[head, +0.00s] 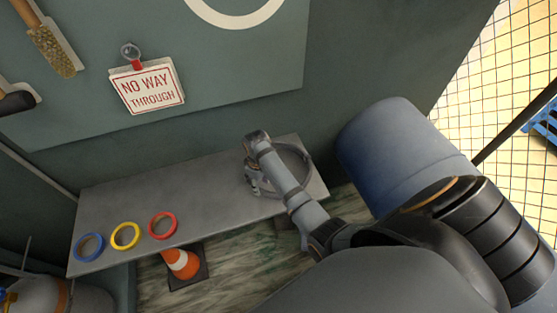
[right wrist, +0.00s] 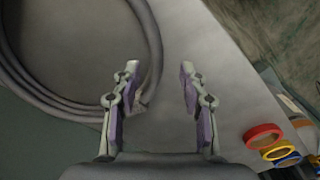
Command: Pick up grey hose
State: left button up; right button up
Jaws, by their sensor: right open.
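The grey hose (head: 306,160) lies coiled at the right end of a grey shelf (head: 205,192), partly hidden behind my right arm in the head view. In the right wrist view the hose (right wrist: 60,102) fills the upper left as a loop of several turns. My right gripper (right wrist: 159,76) is open over the shelf at the side of the coil. One edge of the hose passes close to the left finger, between the two fingers. The right gripper also shows in the head view (head: 256,182), low over the coil. My left gripper is not in view.
A blue ring (head: 77,249), a yellow ring (head: 113,239) and a red ring (head: 151,229) lie at the shelf's left end. The shelf's middle is clear. A traffic cone (head: 183,264) stands below the shelf. A blue barrel (head: 390,150) stands right of it.

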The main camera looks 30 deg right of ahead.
aim_at(262, 190)
jog(key=shift+d+f+p, duration=0.2)
jog(key=shift+f+p, duration=0.1)
jog(key=shift+f, duration=2.4)
grip_shut()
jog(key=shift+w+r, duration=0.1)
